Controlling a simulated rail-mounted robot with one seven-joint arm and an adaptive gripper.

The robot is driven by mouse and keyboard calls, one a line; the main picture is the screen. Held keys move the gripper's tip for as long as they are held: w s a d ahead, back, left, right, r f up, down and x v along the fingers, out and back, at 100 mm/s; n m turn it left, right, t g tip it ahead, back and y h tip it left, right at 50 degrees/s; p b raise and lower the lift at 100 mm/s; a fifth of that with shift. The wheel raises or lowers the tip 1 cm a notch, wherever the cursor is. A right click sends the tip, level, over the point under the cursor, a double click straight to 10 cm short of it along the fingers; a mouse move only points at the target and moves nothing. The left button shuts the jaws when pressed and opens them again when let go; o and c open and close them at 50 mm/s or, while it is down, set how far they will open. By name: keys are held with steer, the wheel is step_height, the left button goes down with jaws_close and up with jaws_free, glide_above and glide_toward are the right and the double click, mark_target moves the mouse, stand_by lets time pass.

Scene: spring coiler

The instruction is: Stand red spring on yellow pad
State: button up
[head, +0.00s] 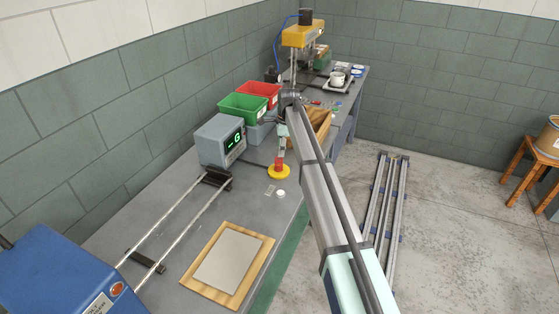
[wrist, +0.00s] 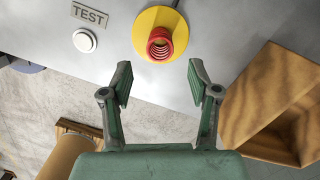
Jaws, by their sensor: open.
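The red spring (head: 279,164) stands upright on the round yellow pad (head: 279,174) on the bench. In the wrist view I look down into the coils of the spring (wrist: 159,45), and the rim of the yellow pad (wrist: 160,15) shows around it. The spring sits within the pad's edge, a little towards the near side in that view. My gripper (wrist: 160,80) is open and empty, its two fingers apart from the spring. In the head view my gripper (head: 281,148) is just above the spring. The spring's base is partly hidden.
A white round button (wrist: 85,40) lies beside a TEST label (wrist: 90,15). A wooden box (wrist: 285,110) is close to the right finger side. A grey display unit (head: 220,142), green bin (head: 243,107) and red bin (head: 258,93) stand behind. A wooden-framed plate (head: 228,263) lies in front.

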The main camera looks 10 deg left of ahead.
steer(key=r, duration=0.3)
steer(key=r+b, duration=0.1)
steer(key=shift+d+r, duration=0.25)
steer(key=shift+r, duration=0.15)
